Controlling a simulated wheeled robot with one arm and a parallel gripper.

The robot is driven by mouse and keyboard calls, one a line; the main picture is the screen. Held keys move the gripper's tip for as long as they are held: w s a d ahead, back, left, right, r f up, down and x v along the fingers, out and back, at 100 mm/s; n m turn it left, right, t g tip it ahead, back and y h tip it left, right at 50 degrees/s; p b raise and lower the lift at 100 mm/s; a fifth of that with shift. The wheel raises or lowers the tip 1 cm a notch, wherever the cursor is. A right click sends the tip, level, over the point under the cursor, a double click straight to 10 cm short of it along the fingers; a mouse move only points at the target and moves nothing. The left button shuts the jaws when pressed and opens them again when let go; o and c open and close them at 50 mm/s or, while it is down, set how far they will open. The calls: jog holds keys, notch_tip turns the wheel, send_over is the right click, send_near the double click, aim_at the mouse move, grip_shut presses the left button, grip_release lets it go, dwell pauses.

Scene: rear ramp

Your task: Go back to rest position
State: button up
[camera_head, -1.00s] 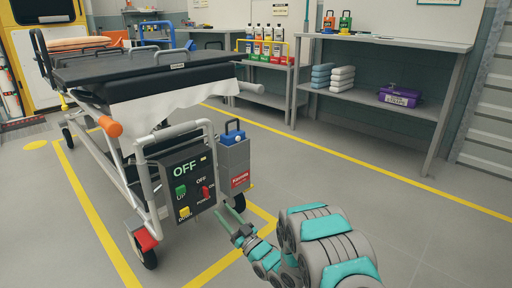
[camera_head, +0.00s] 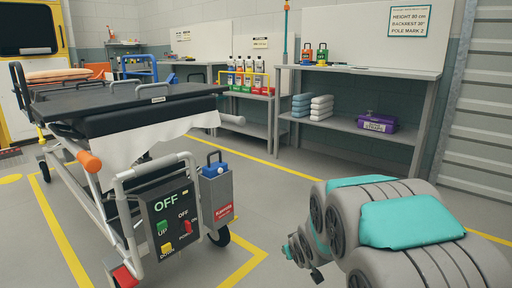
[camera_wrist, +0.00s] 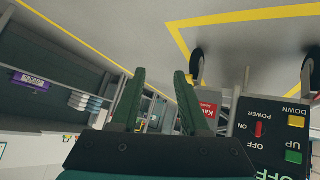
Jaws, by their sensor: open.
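My gripper (camera_wrist: 157,100) shows in the wrist view with its two dark green fingers apart and nothing between them. The box reads OFF, with a green UP, a yellow DOWN and a red POWER switch. The box also shows upside down in the wrist view (camera_wrist: 250,133), right of the fingers and apart from them.
A grey shelf bench (camera_head: 345,129) at the back holds folded towels (camera_head: 321,108) and a purple case (camera_head: 377,121). A rack of bottles (camera_head: 249,79) stands left of it. A grey bin with a blue item (camera_head: 216,190) hangs beside the control box. The floor between stretcher and bench is clear.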

jog(key=s+d+r+m+g, duration=0.25)
jog(key=s+g, duration=0.35)
jog(key=s, duration=1.6)
jog(key=s+d+r+m+g, duration=0.25)
jog(key=s+g, duration=0.25)
jog(key=s, duration=1.7)
notch_tip(320, 180, up, 14)
jog(key=p, duration=1.3)
jog(key=shift+a+f+n+h, duration=0.2)
jog(key=shift+a+n+h, duration=0.2)
jog(key=shift+a, duration=0.05)
